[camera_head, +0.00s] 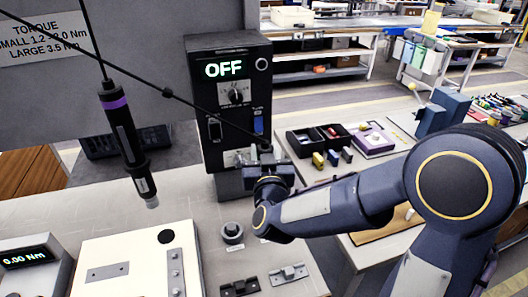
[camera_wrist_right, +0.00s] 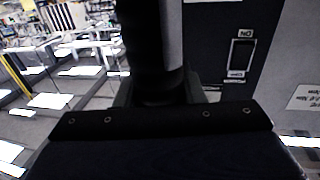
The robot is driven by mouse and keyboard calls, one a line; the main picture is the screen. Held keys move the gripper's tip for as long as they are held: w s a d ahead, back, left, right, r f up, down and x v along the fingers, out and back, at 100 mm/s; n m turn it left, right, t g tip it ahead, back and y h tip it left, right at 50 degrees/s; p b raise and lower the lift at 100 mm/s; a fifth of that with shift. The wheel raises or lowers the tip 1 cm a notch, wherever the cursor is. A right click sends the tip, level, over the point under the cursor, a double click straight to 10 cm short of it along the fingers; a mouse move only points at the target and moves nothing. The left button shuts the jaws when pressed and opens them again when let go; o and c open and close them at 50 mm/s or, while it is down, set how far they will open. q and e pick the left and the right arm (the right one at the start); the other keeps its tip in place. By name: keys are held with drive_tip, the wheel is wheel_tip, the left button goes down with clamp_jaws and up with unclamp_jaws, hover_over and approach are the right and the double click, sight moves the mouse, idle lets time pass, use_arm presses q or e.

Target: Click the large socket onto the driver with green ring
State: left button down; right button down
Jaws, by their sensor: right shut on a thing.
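My right gripper (camera_head: 268,178) is in front of the black control box and is shut on a dark cylindrical thing. The right wrist view shows this dark cylinder (camera_wrist_right: 155,45) upright between the jaws; a black cable runs to it from the upper left in the head view. It looks like a driver, but no green ring shows. A hanging driver (camera_head: 127,140) with a purple ring is at the left, tip down. A round dark grey piece (camera_head: 232,233), perhaps the large socket, stands on the bench below my right gripper. My left gripper is out of view.
The control box (camera_head: 228,110) reads OFF. A white plate (camera_head: 135,262) and a torque display (camera_head: 28,262) are at the left. Black bins (camera_head: 320,140) stand on the right bench.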

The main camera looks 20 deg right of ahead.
drive_tip(key=shift+f, duration=0.25)
idle(0.4)
drive_tip(key=shift+d+r, duration=0.1)
drive_tip(key=shift+r, duration=0.3)
wheel_tip(320, 180, up, 7)
drive_tip(key=p, duration=0.5)
drive_tip(key=shift+p, duration=0.4)
drive_tip(key=shift+f, duration=0.1)
